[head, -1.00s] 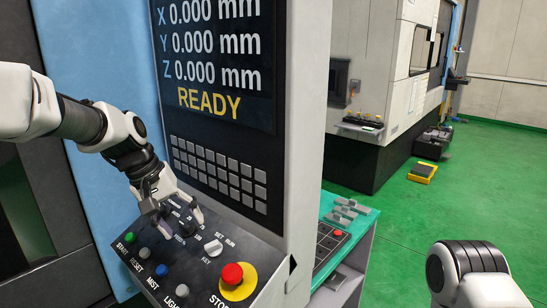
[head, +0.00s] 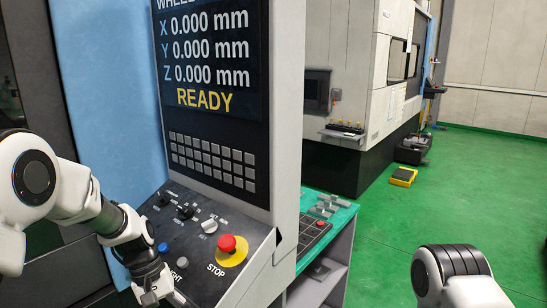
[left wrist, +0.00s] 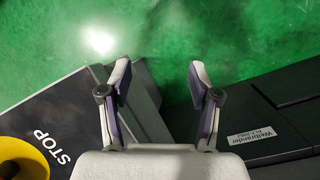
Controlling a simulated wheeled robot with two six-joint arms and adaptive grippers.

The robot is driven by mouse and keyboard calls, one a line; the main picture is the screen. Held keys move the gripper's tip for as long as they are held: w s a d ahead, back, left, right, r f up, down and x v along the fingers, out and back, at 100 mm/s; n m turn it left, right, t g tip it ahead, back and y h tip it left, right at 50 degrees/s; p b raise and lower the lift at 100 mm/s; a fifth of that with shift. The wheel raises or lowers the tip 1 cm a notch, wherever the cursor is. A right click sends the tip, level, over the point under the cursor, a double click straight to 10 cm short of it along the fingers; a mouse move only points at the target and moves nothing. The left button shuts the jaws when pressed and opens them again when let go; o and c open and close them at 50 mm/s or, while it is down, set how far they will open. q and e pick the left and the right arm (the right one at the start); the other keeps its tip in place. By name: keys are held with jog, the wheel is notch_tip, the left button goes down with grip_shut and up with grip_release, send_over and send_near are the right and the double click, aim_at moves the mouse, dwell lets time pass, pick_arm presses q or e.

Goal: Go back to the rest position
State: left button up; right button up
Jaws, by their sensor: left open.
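My left gripper (head: 162,296) is at the bottom of the head view, in front of the lower left part of the control panel (head: 205,268). In the left wrist view my left gripper (left wrist: 157,82) is open with nothing between its fingers, above the green floor. The panel carries a red STOP button (head: 228,243) on a yellow disc, a grey key switch (head: 209,226), black knobs and a blue button (head: 163,247). My right arm shows at the lower right, but its gripper is outside the view.
The machine's screen (head: 208,60) reads READY with X, Y and Z at zero. A teal-topped cart (head: 340,222) stands right of the panel. A second machine (head: 365,80) and a yellow-black block (head: 402,177) are farther back. Green floor (head: 470,190) is open at the right.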

pick_arm(q)
jog(key=s+a+f+g+y+b, duration=0.1)
jog(key=s+f+g, duration=0.1)
jog(key=s+f, duration=0.65)
jog(key=s+f+g+b, duration=0.1)
jog(key=s+f, duration=0.4)
jog(key=f, duration=0.6)
jog(key=s+a+f+m+y+b, duration=0.1)
jog(key=s+f, duration=0.4)
jog(key=s, duration=0.4)
jog(key=s+a+f+m+y+b, duration=0.1)
jog(key=s+a+f, duration=0.1)
jog(key=s+f, duration=0.5)
jog(key=shift+w+d+r+m+t, duration=0.1)
jog(key=shift+w+r+m+t, duration=0.3)
jog(key=shift+t, duration=0.5)
jog(key=shift+w+a+r+m+t, duration=0.1)
jog(key=shift+w+r+m+t, duration=0.25)
jog(key=shift+t, duration=0.55)
jog(key=shift+w+d+r+m+t, duration=0.1)
jog(key=shift+w+r+m+t, duration=0.15)
jog(key=shift+w+r+t, duration=0.5)
jog(key=shift+s+f, duration=0.15)
jog(key=shift+f, duration=0.15)
